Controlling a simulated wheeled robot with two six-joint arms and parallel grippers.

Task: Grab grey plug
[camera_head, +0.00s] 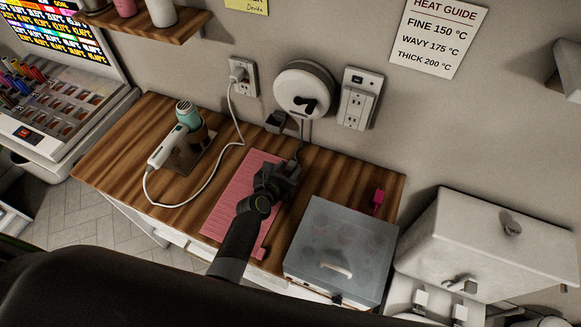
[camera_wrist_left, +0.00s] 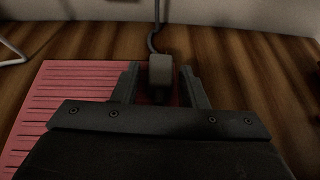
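The grey plug (camera_wrist_left: 160,70) hangs on a dark cord in the left wrist view. It sits between the two fingertips of my left gripper (camera_wrist_left: 160,88), with a gap visible on each side. The gripper is open. In the head view my left gripper (camera_head: 288,170) is over the far right part of the pink mat (camera_head: 232,198), and the cord runs down to it from the round wall reel (camera_head: 303,92). The plug is largely hidden by the gripper there. My right gripper is not in view.
A white hair tool (camera_head: 168,147) rests left on the wooden table, near a teal-topped dryer (camera_head: 188,114); its white cord runs to a wall outlet (camera_head: 243,76). A grey lidded box (camera_head: 340,245) and pink plug (camera_head: 378,197) are right. Another outlet panel (camera_head: 358,98) is on the wall.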

